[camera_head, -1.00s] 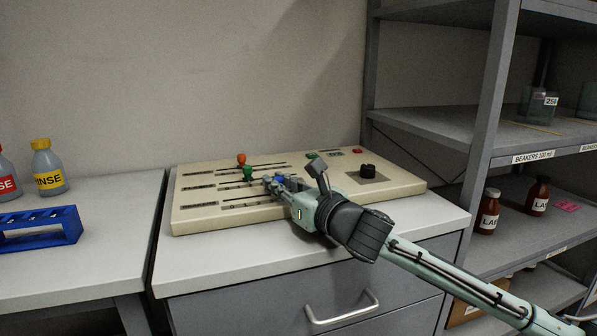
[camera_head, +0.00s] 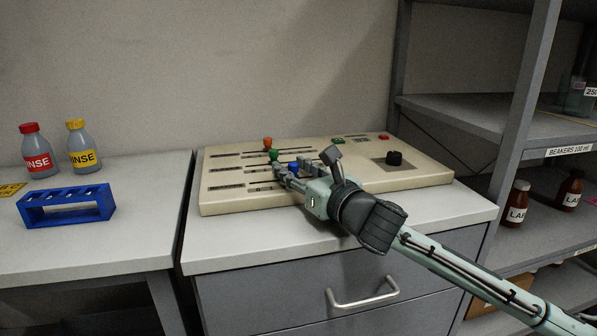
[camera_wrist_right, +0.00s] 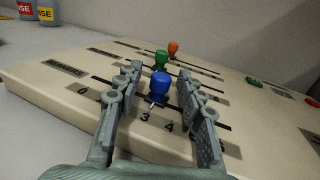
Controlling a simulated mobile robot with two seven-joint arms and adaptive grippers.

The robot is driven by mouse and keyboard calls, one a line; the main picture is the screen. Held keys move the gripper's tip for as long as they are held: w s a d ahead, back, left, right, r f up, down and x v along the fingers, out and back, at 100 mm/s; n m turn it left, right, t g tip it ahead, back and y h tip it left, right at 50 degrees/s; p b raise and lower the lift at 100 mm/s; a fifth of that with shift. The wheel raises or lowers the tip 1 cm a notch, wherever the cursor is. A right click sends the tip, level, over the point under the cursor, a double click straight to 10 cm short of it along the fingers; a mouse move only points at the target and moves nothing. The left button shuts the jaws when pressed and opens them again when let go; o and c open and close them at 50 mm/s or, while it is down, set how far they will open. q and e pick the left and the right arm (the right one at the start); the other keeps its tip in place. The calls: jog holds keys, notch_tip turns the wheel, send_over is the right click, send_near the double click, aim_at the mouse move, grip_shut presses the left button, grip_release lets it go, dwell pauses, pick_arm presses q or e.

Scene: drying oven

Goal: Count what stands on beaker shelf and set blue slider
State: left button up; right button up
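The blue slider (camera_wrist_right: 160,86) stands upright on the nearest slot of the beige control panel (camera_head: 420,178). In the right wrist view it sits between the two fingers of my right gripper (camera_wrist_right: 158,98), with a gap on both sides, near the printed 3. In the head view the blue knob (camera_head: 293,167) shows just beside the fingers. The right gripper (camera_head: 288,172) is open over the panel. Green (camera_head: 273,155) and orange (camera_head: 267,143) sliders stand on the slots behind. The beaker shelf (camera_head: 520,120) is at the right, labelled BEAKERS 100 ml; one glass beaker (camera_head: 578,98) shows at the picture's edge. My left gripper is not in view.
Rinse bottles (camera_head: 83,147) and a blue rack (camera_head: 66,207) stand on the left bench. Brown bottles (camera_head: 517,203) stand on the lower shelf.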

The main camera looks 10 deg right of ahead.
jog(key=v, duration=1.2)
